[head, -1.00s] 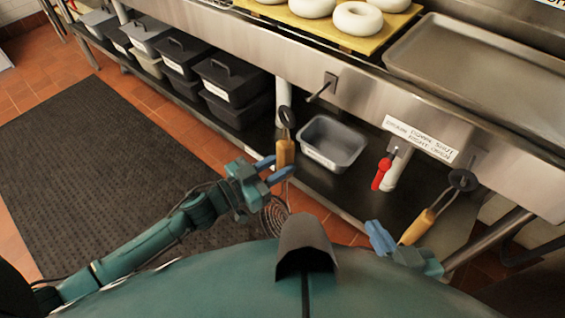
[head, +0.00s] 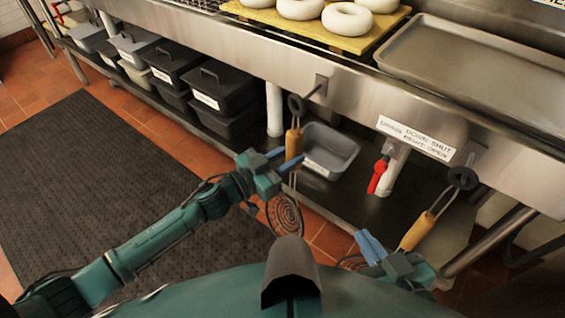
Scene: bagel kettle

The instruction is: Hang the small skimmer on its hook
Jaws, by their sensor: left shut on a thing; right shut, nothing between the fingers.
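My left gripper (head: 284,159) is shut on the wooden handle of the small skimmer (head: 294,143). The skimmer hangs upright, black ring at the top and wire coil (head: 285,214) below. Its ring (head: 297,104) overlaps the tip of the metal hook (head: 319,86) on the steel counter front; I cannot tell whether it is around the prong or only in front of it. A second skimmer (head: 417,231) hangs at the right, tilted, its ring by another hook and its coil partly hidden. My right gripper (head: 370,246) is shut and empty, beside that skimmer's handle.
A red-handled drain valve (head: 377,176) and a grey metal pan (head: 331,150) are below the counter, between the skimmers. Black lidded bins (head: 222,88) fill the lower shelf at left. Bagels (head: 347,18) on a board and a steel tray (head: 480,75) are above.

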